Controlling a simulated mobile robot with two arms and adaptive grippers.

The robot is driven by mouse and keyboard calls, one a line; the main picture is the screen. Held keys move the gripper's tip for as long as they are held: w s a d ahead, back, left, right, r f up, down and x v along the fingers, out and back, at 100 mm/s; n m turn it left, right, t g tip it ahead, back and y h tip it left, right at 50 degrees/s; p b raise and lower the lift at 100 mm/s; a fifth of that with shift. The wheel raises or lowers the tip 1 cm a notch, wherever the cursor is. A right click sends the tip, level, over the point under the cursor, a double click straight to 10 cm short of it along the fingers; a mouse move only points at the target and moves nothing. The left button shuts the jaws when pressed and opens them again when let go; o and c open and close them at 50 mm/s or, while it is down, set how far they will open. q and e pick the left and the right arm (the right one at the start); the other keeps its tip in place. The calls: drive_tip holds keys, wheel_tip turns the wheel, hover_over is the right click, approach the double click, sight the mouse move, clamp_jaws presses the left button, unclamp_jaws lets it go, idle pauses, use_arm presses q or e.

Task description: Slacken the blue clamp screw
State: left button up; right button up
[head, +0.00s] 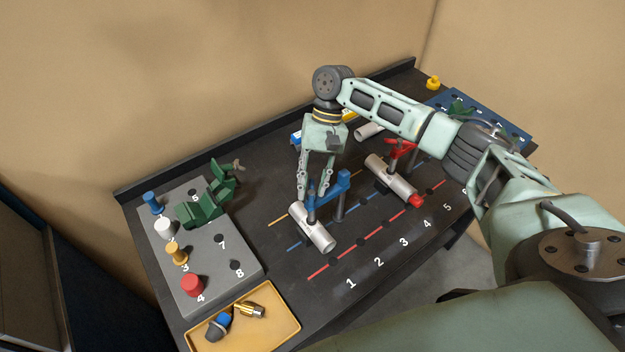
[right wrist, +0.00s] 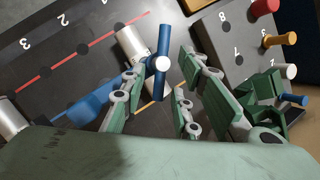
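The blue clamp (head: 344,182) stands on a post on the dark table, its arm over a silver pipe (head: 318,236). Its blue screw (head: 311,196) points down toward the pipe. In the right wrist view the blue screw's crossbar (right wrist: 164,40) and pale round end show between my fingers. My right gripper (head: 314,188) points down over the screw. It also shows in the right wrist view (right wrist: 158,68), with fingers apart on either side of the screw; I see no clear contact. My left gripper is not in view.
A red clamp (head: 402,146) holds another pipe (head: 392,180) to the right. A grey board (head: 215,270) with coloured pegs and a green clamp (head: 207,207) stands left. A yellow tray (head: 278,318) lies in front. A blue board (head: 490,116) is at the back right.

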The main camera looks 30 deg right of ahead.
drive_tip(key=shift+s, duration=0.1)
drive_tip(key=shift+c, duration=0.8)
clamp_jaws()
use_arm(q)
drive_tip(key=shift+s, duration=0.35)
use_arm(e)
drive_tip(key=n, duration=0.2)
drive_tip(key=n+g+h, duration=0.1)
drive_tip(key=n, duration=0.1)
drive_tip(key=a+n+h, duration=0.1)
drive_tip(key=n, duration=0.1)
drive_tip(key=shift+w+a+r+g, duration=0.1)
drive_tip(key=shift+w+g, duration=0.2)
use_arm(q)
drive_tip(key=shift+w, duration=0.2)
use_arm(e)
drive_tip(key=n+h, duration=0.1)
drive_tip(key=n, duration=0.1)
drive_tip(key=n+h, duration=0.1)
drive_tip(key=n, duration=0.1)
drive_tip(key=a+n, duration=0.1)
drive_tip(key=n, duration=0.1)
drive_tip(key=shift+s+n+h, duration=0.1)
drive_tip(key=shift+n+h, duration=0.2)
drive_tip(key=shift+h, duration=0.1)
